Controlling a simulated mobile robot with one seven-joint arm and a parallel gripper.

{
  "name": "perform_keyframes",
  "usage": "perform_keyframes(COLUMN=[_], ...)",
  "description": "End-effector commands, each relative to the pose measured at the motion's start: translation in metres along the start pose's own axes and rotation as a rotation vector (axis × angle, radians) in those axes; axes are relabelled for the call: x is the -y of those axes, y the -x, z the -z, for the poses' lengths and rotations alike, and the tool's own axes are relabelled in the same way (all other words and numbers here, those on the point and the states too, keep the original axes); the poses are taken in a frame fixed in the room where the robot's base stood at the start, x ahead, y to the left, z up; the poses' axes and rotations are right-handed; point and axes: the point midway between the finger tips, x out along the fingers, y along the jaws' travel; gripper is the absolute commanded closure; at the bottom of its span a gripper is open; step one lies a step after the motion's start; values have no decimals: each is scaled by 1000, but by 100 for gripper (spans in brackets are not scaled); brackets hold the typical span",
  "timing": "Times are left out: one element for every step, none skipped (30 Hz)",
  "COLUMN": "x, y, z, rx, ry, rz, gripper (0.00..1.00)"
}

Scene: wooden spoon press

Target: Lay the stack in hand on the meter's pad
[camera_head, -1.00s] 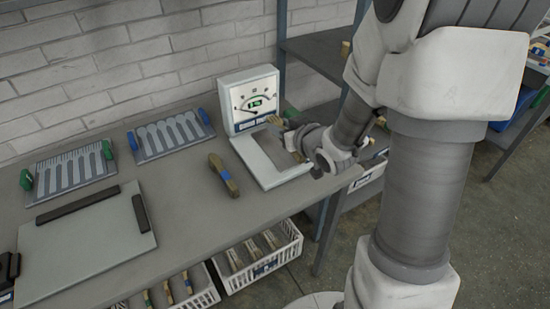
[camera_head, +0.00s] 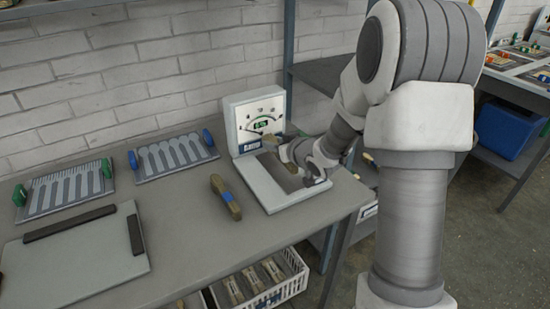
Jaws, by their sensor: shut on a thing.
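My gripper (camera_head: 289,156) is over the back right part of the pad, shut on a wooden stack. My wrist hides the rest, and I cannot tell whether the stack touches the pad.
A second wooden stack with a blue band (camera_head: 226,198) lies on the bench left of the pad. Two slotted spoon racks (camera_head: 173,157) (camera_head: 64,192) and a grey board (camera_head: 75,256) are further left. A white basket (camera_head: 290,285) with wooden pieces is below the front edge.

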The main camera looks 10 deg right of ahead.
Motion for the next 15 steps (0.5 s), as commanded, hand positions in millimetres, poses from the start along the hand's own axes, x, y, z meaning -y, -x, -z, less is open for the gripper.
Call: perform_keyframes(x=[0,0,0,0,0,0,0,0,0,0,0,0,0,0,0], y=[-2,-3,-5,-6,-8,-10,-12,-14,-16,-17,-17,-17,-17,-17,-16], z=[-2,-4,-8,-11,-15,-22,-27,-31,-35,-37,-39,-39,-38,-37,-37], rx=[1,1,2,2,2,3,4,3,2,1,1,1,0,0,0], ry=[0,0,-1,-1,-1,-1,-1,-1,-1,-1,0,0,1,1,1], rz=[0,0,0,0,0,0,-1,-1,0,0,0,0,-1,-1,-1], gripper=[100,100,100,100,100,100,100,100,100,100,100,100,100,100,100])
